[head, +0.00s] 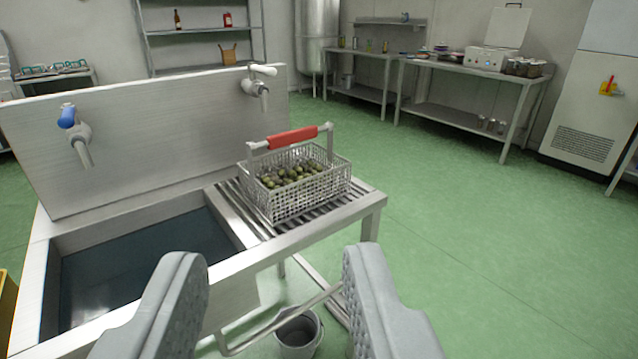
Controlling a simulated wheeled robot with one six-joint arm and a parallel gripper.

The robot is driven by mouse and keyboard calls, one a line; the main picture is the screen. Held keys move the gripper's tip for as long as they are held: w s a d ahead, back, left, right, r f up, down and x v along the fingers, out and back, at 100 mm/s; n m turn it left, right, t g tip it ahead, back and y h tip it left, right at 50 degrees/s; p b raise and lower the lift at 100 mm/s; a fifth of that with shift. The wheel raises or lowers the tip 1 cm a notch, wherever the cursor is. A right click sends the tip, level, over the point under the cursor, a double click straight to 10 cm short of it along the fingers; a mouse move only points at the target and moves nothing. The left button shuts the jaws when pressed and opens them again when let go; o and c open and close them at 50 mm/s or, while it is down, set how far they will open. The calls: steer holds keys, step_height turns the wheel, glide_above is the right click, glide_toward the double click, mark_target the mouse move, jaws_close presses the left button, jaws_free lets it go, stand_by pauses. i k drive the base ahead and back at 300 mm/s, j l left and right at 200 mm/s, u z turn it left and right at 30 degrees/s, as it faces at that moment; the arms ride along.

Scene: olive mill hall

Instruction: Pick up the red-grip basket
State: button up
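The red-grip basket (300,192) is a wire basket with a grey handle frame and a red grip (293,137) on top. It holds several dark green olives (291,174). It stands upright on the slatted drainboard (366,197) at the right end of the sink. My gripper (270,262) shows at the bottom of the head view, its two grey fingers wide apart with nothing between them. The basket is beyond the fingertips, and the red grip is not between them.
The sink basin (140,262) holds dark water at left. A blue-handled tap (78,135) and a white-handled tap (259,82) stick out from the backsplash (150,135). A bucket (298,333) stands under the drainboard. Green floor (480,240) is clear at right.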

mark_target(302, 189)
steer(key=i+j, duration=0.1)
steer(key=i, duration=0.4)
steer(key=i+j+z, duration=0.1)
steer(key=i, duration=0.35)
